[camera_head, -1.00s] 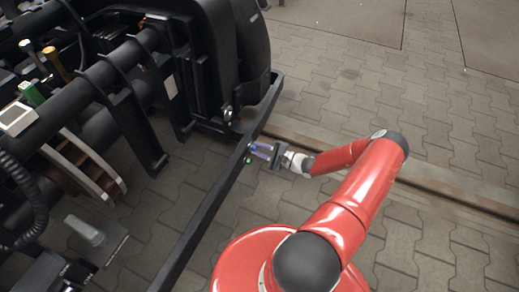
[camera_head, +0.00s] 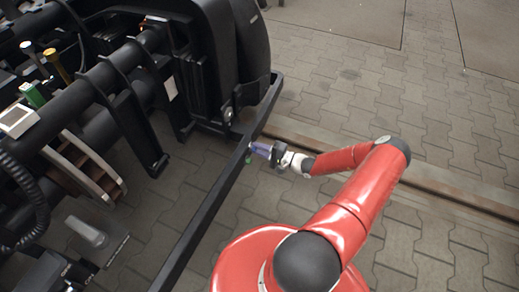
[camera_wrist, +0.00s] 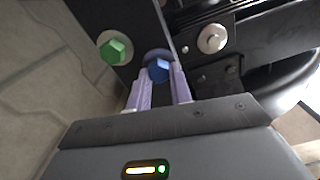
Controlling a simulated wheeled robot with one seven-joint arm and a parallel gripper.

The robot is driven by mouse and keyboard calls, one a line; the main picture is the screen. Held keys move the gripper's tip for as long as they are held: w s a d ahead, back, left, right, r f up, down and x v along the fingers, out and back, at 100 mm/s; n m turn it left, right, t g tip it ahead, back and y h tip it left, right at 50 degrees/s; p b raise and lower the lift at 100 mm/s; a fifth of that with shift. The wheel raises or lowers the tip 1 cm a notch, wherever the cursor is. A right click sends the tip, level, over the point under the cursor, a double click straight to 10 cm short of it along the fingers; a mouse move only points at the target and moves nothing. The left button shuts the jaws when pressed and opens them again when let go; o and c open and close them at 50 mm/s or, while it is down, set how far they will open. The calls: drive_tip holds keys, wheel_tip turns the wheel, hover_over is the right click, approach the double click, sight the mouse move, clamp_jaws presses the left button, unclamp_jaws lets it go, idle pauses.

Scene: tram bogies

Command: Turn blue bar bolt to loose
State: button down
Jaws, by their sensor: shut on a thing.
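The blue bolt (camera_wrist: 158,70) has a hex head and sits on the black bar (camera_wrist: 125,38), low in its end as the wrist view shows it. My gripper (camera_wrist: 160,80) has its two pale purple fingers on either side of the blue head and is shut on it. In the head view my gripper (camera_head: 261,150) meets the side of the long black bar (camera_head: 207,210), and the fingers hide most of the bolt there. How far the bolt is turned cannot be told.
A green hex bolt (camera_wrist: 115,50) sits close left of the blue one; it also shows in the head view (camera_head: 248,160). A silver round bolt (camera_wrist: 212,39) is on the black frame to the right. Dark bogie parts fill the left; paving with a rail (camera_head: 440,185) lies right.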

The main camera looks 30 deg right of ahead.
drive_tip(key=c, duration=1.3)
unclamp_jaws()
drive_tip(key=shift+o, duration=0.2)
drive_tip(key=v, duration=0.8)
